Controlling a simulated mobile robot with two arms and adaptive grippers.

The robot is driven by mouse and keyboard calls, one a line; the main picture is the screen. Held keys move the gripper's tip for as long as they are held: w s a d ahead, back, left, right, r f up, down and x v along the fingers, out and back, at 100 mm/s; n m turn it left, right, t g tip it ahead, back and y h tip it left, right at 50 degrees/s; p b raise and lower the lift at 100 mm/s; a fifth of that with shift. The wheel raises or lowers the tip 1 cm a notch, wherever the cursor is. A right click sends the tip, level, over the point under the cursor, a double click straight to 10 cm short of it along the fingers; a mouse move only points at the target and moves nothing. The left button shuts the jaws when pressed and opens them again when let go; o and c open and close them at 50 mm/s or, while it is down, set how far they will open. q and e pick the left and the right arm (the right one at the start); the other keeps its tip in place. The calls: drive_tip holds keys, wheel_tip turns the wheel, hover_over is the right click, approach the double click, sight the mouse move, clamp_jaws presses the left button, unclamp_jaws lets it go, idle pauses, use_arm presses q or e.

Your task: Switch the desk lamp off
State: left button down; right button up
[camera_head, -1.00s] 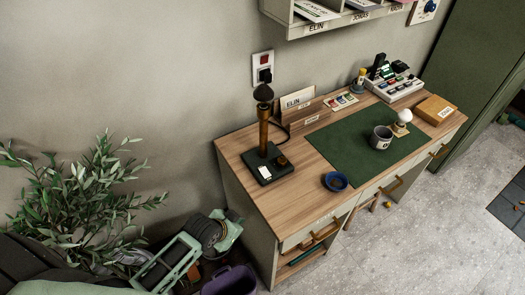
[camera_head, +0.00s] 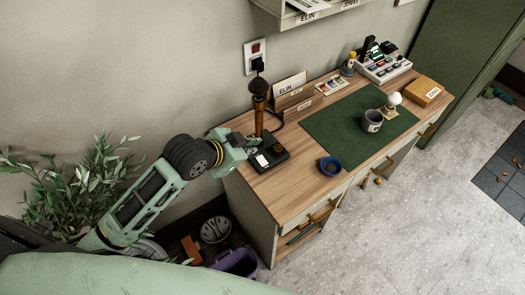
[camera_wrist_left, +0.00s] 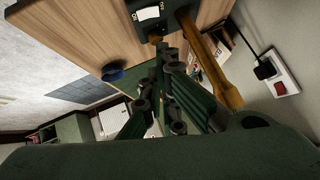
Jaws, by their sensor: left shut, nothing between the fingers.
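The desk lamp stands upright at the left end of the desk. It has a dark base (camera_head: 268,162), a brown post (camera_head: 259,121) and a small dark shade (camera_head: 258,87). A white label and a small brown knob sit on the base. I see no clear glow from the lamp. My left gripper (camera_head: 250,143) is shut and empty, beside the base on its left. In the left wrist view the closed fingers (camera_wrist_left: 164,50) point at the lamp base (camera_wrist_left: 133,22), close to a small brown part at its edge. The post (camera_wrist_left: 212,62) runs beside them. Contact is unclear.
A blue bowl (camera_head: 330,166), a green mat (camera_head: 337,130), a grey mug (camera_head: 372,121) and a white-topped object (camera_head: 394,99) are to the right. A wall socket (camera_head: 255,56) and cord are behind. A plant (camera_head: 82,190) is at left.

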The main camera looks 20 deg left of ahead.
use_arm(q)
drive_tip(key=p, duration=0.1)
hover_over(261, 159)
drive_tip(key=s+d, duration=0.1)
drive_tip(key=d, duration=0.1)
wheel_tip(261, 159, down, 6)
drive_tip(key=shift+s+a+f, duration=0.15)
drive_tip(key=shift+f, duration=0.05)
drive_tip(key=shift+w+a+f+p, duration=0.15)
drive_tip(key=shift+f+p, duration=0.1)
drive_tip(key=shift+f, duration=0.35)
drive_tip(key=shift+w+a+f+p, duration=0.1)
drive_tip(key=shift+a+f+p, duration=0.1)
drive_tip(key=shift+f, duration=0.4)
drive_tip(key=shift+w+a+f, duration=0.15)
drive_tip(key=shift+f, duration=0.65)
drive_tip(key=shift+w+a+f, duration=0.3)
drive_tip(key=shift+a+f, duration=0.1)
